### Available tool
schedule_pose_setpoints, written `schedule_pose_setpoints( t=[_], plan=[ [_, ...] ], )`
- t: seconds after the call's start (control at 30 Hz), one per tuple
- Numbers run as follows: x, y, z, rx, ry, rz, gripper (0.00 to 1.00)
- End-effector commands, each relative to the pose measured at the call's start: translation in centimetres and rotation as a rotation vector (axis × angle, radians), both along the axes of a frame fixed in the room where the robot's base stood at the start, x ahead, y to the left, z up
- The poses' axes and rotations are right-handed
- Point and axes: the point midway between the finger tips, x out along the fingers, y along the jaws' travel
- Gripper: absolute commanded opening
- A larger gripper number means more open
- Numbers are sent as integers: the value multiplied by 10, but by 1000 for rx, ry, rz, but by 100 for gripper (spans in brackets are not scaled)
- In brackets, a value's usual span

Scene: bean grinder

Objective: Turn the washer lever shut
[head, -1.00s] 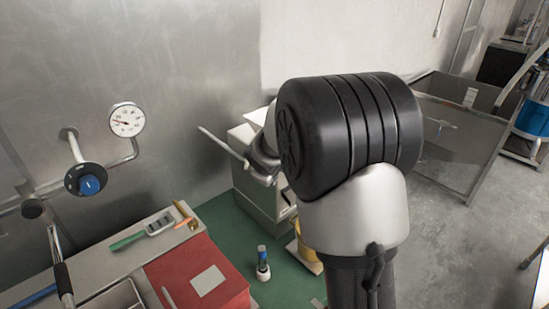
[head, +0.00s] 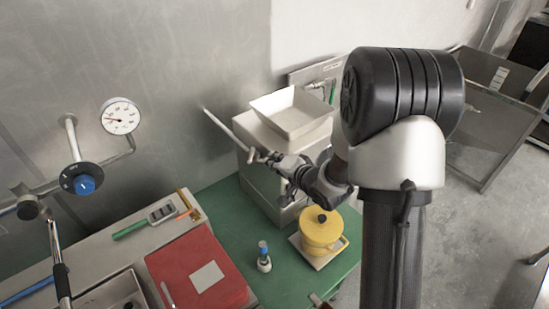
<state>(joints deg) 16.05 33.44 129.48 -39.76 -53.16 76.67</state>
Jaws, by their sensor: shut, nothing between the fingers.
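I cannot tell for certain which part is the washer lever. A long pale rod (head: 226,127) slants up to the left in front of the grey box, with its lower end beside my gripper (head: 266,158). My gripper is shut with nothing in it, at the box's front left side; whether it touches the rod is unclear. A metal lever with a black grip (head: 62,279) stands at the lower left. A blue-centred black knob (head: 84,184) is on the wall pipe, below a round white gauge (head: 120,116).
The grey box (head: 258,186) carries a white tray (head: 292,112). A yellow pot (head: 320,228), a small blue-capped bottle (head: 264,262) and a red folder (head: 190,262) are in front. Green table top (head: 222,208) shows between them. My arm hides part of the right side.

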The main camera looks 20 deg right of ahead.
Motion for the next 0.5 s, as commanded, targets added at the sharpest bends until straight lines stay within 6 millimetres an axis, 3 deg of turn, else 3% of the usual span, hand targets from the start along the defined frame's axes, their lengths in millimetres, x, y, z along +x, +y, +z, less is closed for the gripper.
schedule_pose_setpoints(
  t=[0.3, 0.5],
  plan=[
    [50, 17, -23, -1, 0, 2, 0],
    [63, 20, -28, -2, -1, 1, 0]
  ],
)
